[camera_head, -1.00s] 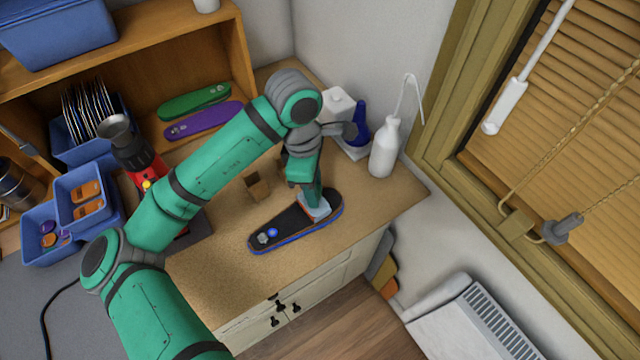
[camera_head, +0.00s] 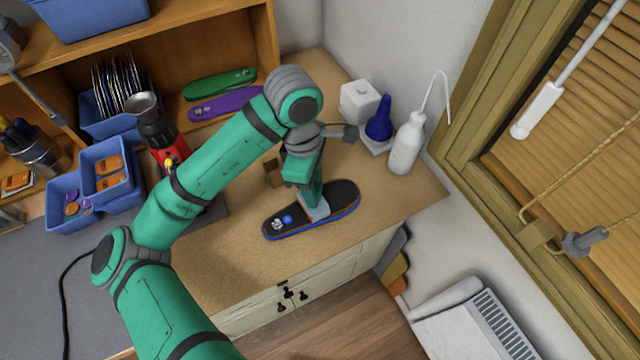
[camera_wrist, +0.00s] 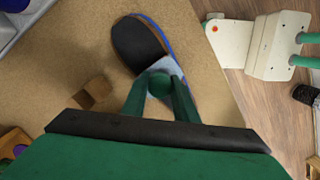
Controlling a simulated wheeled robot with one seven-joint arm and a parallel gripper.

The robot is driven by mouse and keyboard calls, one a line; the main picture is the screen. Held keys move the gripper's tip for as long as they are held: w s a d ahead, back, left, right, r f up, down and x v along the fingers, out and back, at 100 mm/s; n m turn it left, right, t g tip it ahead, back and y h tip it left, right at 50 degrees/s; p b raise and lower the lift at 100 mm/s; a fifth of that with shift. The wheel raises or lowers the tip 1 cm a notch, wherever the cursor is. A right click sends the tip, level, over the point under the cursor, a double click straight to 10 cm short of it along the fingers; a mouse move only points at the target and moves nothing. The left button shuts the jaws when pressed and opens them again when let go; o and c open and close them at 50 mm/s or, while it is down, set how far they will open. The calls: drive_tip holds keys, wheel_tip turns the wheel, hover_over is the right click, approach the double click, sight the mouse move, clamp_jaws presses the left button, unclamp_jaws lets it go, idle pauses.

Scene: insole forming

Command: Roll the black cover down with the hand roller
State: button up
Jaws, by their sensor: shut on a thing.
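The black cover (camera_head: 343,194) lies on an insole with a blue edge on the wooden worktop. It also shows in the wrist view (camera_wrist: 137,42). The end at the left in the head view carries a blue dot and a pale mark. My gripper (camera_head: 310,190) points down over the middle of the cover and is shut on the hand roller (camera_head: 317,208). The roller's pale lower part rests on or just above the cover; I cannot tell which. In the wrist view my gripper (camera_wrist: 160,88) hides much of the roller and the near part of the cover.
A white squeeze bottle (camera_head: 406,147), a blue cone-shaped object (camera_head: 379,121) and a white block (camera_head: 359,102) stand behind the cover. A small brown block (camera_head: 273,173) sits to its left. A red and black heat tool (camera_head: 160,140) stands further left. The worktop in front is clear.

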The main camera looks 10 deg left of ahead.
drive_tip(key=shift+s+a, duration=0.7)
drive_tip(key=shift+a, duration=0.2)
drive_tip(key=shift+s+a, duration=0.65)
drive_tip(key=shift+a, duration=0.25)
drive_tip(key=shift+s+a+r, duration=0.1)
drive_tip(key=shift+s+a, duration=0.5)
drive_tip(key=shift+a, duration=0.15)
drive_tip(key=shift+s+a+r, duration=0.1)
drive_tip(key=shift+s+a, duration=0.45)
drive_tip(key=shift+a, duration=0.2)
wheel_tip(320, 180, up, 7)
